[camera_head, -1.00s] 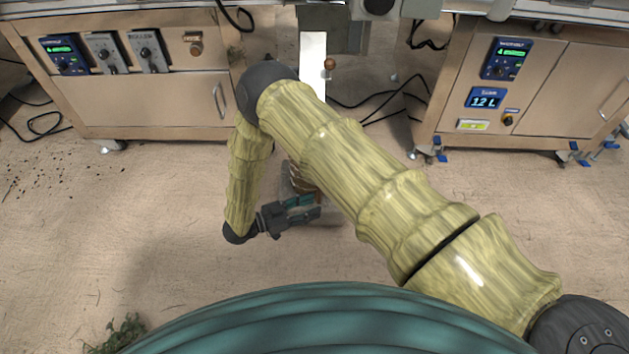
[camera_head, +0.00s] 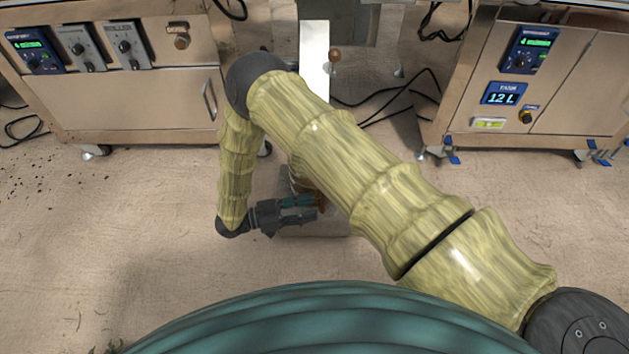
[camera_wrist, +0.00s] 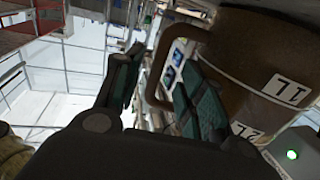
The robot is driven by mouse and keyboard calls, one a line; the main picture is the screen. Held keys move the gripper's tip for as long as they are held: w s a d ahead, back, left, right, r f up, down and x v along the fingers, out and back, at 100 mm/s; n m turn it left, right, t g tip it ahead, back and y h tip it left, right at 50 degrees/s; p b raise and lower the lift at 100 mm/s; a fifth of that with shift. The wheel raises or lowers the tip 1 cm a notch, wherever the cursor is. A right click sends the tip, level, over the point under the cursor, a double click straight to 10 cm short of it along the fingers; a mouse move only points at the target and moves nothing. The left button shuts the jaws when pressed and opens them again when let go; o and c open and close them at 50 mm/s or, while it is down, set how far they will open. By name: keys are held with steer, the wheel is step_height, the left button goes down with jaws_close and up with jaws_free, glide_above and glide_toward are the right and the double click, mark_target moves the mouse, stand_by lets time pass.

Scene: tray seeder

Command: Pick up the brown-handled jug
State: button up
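The jug (camera_wrist: 255,55) is brown, with white 1L and 2L labels, and fills the upper right of the wrist view. Its brown loop handle (camera_wrist: 157,92) sticks out toward the middle of that view. My gripper (camera_wrist: 160,72) is open. One finger is left of the handle; the other overlaps the handle loop, close to the jug's wall. I cannot tell whether either finger touches it. In the head view my gripper (camera_head: 312,208) is low over the floor, and only a small brown part of the jug (camera_head: 321,199) shows; my arm and gripper hide the rest.
A grey box or stand (camera_head: 325,228) shows below my gripper. Steel cabinets with dials and displays stand at the left (camera_head: 140,105) and right (camera_head: 560,85). Black cables (camera_head: 390,97) lie on the floor between them. The floor at lower left is mostly clear.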

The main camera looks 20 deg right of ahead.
mark_target(323, 206)
steer(key=d+b, duration=0.1)
steer(key=d, duration=0.1)
steer(key=d+f+b, duration=0.1)
steer(key=d, duration=0.1)
steer(key=shift+s+b, duration=0.1)
steer(key=shift+b, duration=0.3)
steer(key=shift+d+r, duration=0.1)
steer(key=shift+d, duration=0.5)
steer(key=shift+c, duration=0.2)
jaws_close()
steer(key=shift+r, duration=0.1)
